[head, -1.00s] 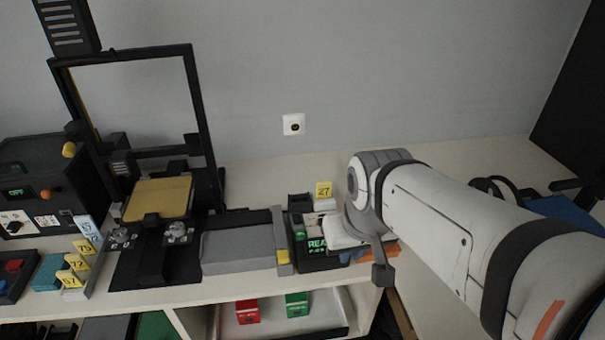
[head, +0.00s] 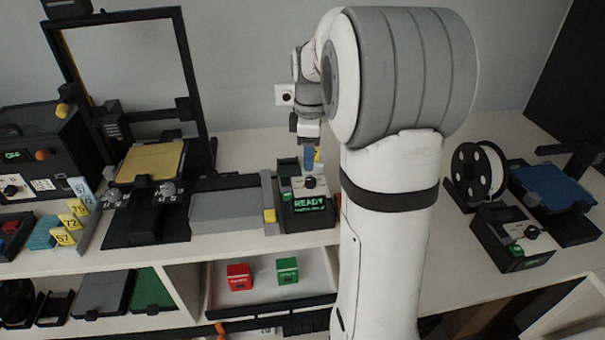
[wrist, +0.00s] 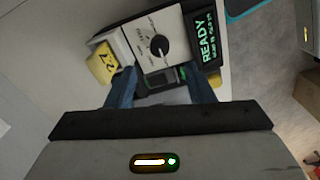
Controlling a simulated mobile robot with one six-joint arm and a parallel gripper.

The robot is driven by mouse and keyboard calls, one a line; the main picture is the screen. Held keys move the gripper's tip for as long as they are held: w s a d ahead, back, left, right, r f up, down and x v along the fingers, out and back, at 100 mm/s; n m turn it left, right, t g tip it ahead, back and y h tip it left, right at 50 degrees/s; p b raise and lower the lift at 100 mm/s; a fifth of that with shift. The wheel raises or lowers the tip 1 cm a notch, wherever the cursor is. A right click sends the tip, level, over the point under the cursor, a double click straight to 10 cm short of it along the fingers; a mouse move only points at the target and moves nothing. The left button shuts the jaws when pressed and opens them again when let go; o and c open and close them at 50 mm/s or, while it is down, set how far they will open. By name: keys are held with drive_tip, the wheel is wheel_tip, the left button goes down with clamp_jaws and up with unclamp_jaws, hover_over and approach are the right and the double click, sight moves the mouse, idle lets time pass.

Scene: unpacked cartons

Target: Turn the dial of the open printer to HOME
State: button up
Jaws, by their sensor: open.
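The open printer (head: 187,80) is a tall black frame with a yellow bed, at the left in the head view. Beside it stands a black control box (head: 309,218) with a green READY screen. Its black dial (head: 309,182) sits on a white plate. In the wrist view the dial (wrist: 160,46) is seen from above, with labels around it too small to read surely. My gripper (head: 309,157) is over the box, blue fingers pointing down. In the wrist view my gripper (wrist: 161,85) is open and empty, its fingers apart and short of the dial.
A yellow tag (wrist: 102,63) stands beside the box. A second printer with a blue bed (head: 556,187), its own dial box (head: 514,240) and a spool (head: 478,172) are at the right. An enclosed printer (head: 45,150) is at far left. Red and green boxes lie below.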

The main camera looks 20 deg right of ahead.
sight(311, 179)
wheel_tip(311, 179, down, 7)
drive_tip(key=shift+d+f, duration=0.15)
drive_tip(key=shift+s, duration=0.1)
drive_tip(key=c, duration=1)
drive_tip(key=shift+m, duration=0.3)
